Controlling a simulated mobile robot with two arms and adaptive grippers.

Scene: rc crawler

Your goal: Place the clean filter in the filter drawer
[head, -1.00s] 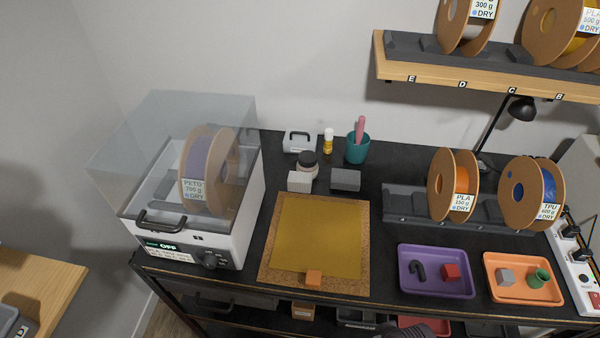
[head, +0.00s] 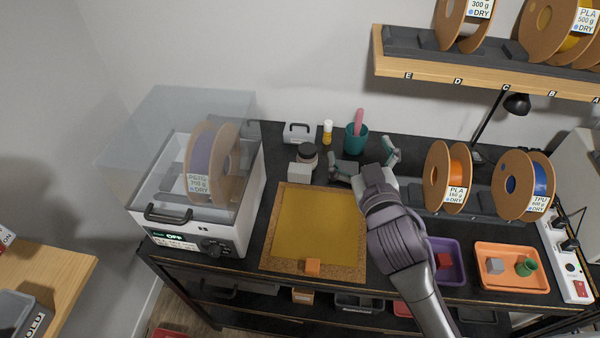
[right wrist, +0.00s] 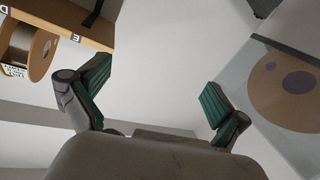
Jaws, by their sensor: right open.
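A pale, ribbed-looking block (head: 299,173), which looks like the clean filter, stands on the black bench in front of a dark-lidded jar. A small light-grey box with a black handle (head: 299,133), possibly the filter drawer, is at the back by the wall. A dark grey block (head: 347,167) is partly hidden by my right gripper. My right gripper (head: 363,160) is open and empty, right of the pale block and apart from it. In the right wrist view the open fingers (right wrist: 155,84) have only wall between them. My left gripper is out of view.
A filament dryer (head: 190,235) with a clear lid stands left. A cork-edged mat (head: 272,255) lies centre front. A teal cup (head: 356,138) and yellow bottle (head: 327,133) stand behind. Spools (head: 446,180), a purple tray (head: 453,277) and an orange tray (head: 510,282) are right.

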